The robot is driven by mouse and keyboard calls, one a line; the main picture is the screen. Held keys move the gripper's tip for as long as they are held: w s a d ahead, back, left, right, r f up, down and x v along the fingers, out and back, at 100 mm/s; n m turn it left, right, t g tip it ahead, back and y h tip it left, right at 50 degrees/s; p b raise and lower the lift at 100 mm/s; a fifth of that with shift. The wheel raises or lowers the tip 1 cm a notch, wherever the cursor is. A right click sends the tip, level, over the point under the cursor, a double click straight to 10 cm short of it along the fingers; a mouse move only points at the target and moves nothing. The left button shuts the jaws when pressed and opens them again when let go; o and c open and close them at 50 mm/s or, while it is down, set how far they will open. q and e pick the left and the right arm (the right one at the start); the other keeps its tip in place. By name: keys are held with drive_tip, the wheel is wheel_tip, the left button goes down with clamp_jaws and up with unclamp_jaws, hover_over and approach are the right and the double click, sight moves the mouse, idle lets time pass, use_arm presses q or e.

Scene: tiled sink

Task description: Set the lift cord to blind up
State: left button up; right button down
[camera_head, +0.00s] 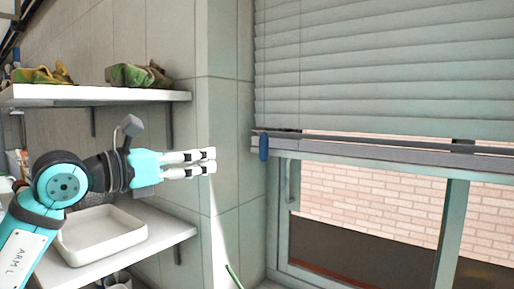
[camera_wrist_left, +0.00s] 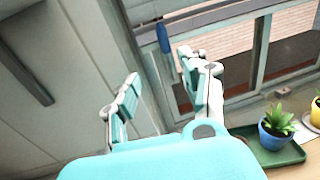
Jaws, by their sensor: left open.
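The blind (camera_head: 380,65) hangs over the upper part of the window, its bottom rail (camera_head: 390,155) above the lower panes. A blue cord handle (camera_head: 264,146) hangs at the left end of the rail; it also shows in the left wrist view (camera_wrist_left: 163,38), beyond the fingers. The cord above it is too thin to make out clearly. My left gripper (camera_head: 214,161) is left of the handle and slightly lower in the picture, pointing right, apart from it. In the left wrist view its two fingers (camera_wrist_left: 160,88) are spread and empty. My right gripper is not in view.
Left are wall shelves: an upper one (camera_head: 95,94) with green-yellow items and a lower one with a white tray (camera_head: 100,238). In the wrist view, a blue-potted plant (camera_wrist_left: 276,128) stands on a green tray (camera_wrist_left: 262,150) below the window. Tiled wall borders the window.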

sight(261, 149)
use_arm(q)
drive_tip(key=p+x, duration=0.2)
drive_tip(key=x, duration=0.2)
drive_tip(key=p+x, duration=0.2)
drive_tip(key=x, duration=0.3)
drive_tip(key=p+x, duration=0.3)
drive_tip(key=x, duration=0.2)
drive_tip(key=shift+s+d+r, duration=0.15)
drive_tip(key=shift+d+r, duration=0.1)
drive_tip(key=shift+d, duration=0.25)
drive_tip(key=shift+w+d+f, duration=0.1)
drive_tip(key=shift+w+d, duration=0.25)
drive_tip(key=shift+w, duration=0.05)
drive_tip(key=shift+w+f, duration=0.1)
drive_tip(key=c, duration=0.5)
clamp_jaws()
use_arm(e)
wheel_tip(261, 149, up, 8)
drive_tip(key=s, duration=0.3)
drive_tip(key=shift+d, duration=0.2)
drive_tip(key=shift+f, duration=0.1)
